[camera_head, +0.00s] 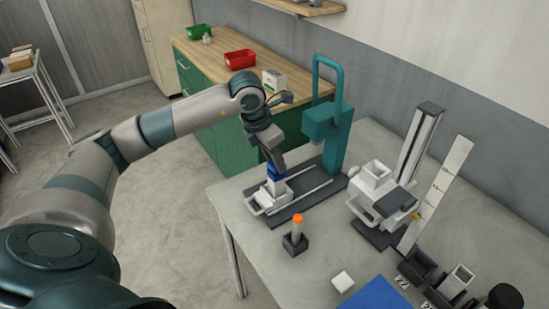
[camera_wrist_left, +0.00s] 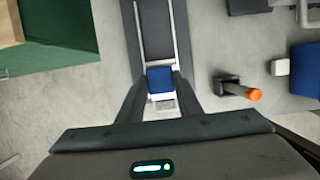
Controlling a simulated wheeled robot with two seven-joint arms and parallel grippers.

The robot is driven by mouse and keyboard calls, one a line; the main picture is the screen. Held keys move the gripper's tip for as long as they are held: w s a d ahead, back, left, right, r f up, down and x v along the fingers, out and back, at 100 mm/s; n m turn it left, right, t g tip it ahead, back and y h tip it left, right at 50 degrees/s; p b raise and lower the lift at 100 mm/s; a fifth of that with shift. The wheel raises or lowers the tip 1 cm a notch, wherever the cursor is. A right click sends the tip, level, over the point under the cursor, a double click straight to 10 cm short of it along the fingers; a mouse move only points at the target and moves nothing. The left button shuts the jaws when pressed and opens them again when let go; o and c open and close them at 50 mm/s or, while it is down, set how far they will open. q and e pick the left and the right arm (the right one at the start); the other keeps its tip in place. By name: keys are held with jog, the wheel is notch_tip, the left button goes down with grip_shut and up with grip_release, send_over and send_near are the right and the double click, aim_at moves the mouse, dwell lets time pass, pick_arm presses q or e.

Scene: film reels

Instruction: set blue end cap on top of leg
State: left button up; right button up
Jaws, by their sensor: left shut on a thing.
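The blue end cap (camera_head: 275,173) is held between the fingers of my left gripper (camera_head: 274,168), which is shut on it. In the left wrist view the blue end cap (camera_wrist_left: 160,80) shows between the two dark fingertips. A white upright piece (camera_head: 274,187), which looks like the leg, is directly below the cap on the dark base of the teal press. The cap looks close above or touching its top; I cannot tell which. In the wrist view only a bit of white shows around the cap. My right gripper is not in view.
The teal press (camera_head: 332,130) stands just right of my left gripper. A small dark holder (camera_head: 294,244) with an orange-tipped piece (camera_head: 298,222) is in front. A white block (camera_head: 342,281), a blue mat (camera_head: 378,294) and a white stand (camera_head: 376,185) are to the right.

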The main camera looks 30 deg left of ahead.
pick_arm(q)
jog(key=shift+f, duration=0.1)
jog(key=shift+f, duration=0.1)
jog(key=o, duration=1)
jog(key=shift+r, duration=0.35)
jog(key=shift+a+r, duration=0.1)
jog(key=shift+r, duration=0.2)
jog(key=shift+b+v, duration=1.6)
jog(key=shift+v, duration=3.95)
